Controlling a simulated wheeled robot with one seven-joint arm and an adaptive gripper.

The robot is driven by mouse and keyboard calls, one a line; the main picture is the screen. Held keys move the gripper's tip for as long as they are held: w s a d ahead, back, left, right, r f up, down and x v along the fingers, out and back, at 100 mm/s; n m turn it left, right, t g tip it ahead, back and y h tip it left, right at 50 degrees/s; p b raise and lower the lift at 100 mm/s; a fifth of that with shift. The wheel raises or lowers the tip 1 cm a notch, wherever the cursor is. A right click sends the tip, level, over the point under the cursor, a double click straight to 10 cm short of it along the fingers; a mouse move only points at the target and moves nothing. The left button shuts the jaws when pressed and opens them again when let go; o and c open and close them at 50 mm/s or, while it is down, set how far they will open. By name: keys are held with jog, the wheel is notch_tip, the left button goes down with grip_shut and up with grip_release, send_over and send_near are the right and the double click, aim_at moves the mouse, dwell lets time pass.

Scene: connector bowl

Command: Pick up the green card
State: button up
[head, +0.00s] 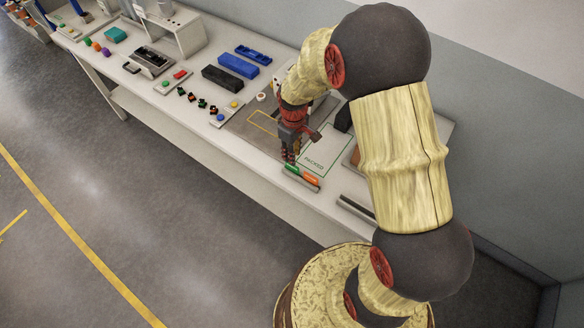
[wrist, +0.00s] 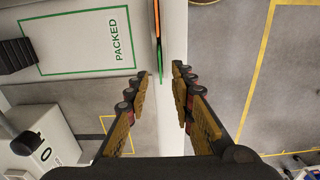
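The green card (head: 291,168) stands in a narrow grey holder (head: 303,182) at the front edge of the workbench, beside an orange card (head: 310,179). In the head view my gripper (head: 289,160) points down right at the green card and partly covers it. In the wrist view the green card (wrist: 160,62) shows as a thin edge-on strip, its near end between my spread fingertips (wrist: 158,73). My gripper is open, with a clear gap on both sides of the card. I see no contact with it.
The orange card (wrist: 156,20) lies in line just beyond the green one. A green-outlined area marked PACKED (head: 318,155) is behind the holder. A dark bar (head: 356,207) lies to the right. Past the bench's front edge is open floor (wrist: 225,60).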

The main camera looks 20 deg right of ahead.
aim_at(292, 170)
jog(key=shift+w+a+f, duration=0.1)
jog(key=shift+f, duration=1.85)
jog(key=shift+w+f, duration=0.1)
jog(key=shift+f, duration=1.85)
jog(key=shift+c, duration=1.2)
jog(key=c, duration=0.4)
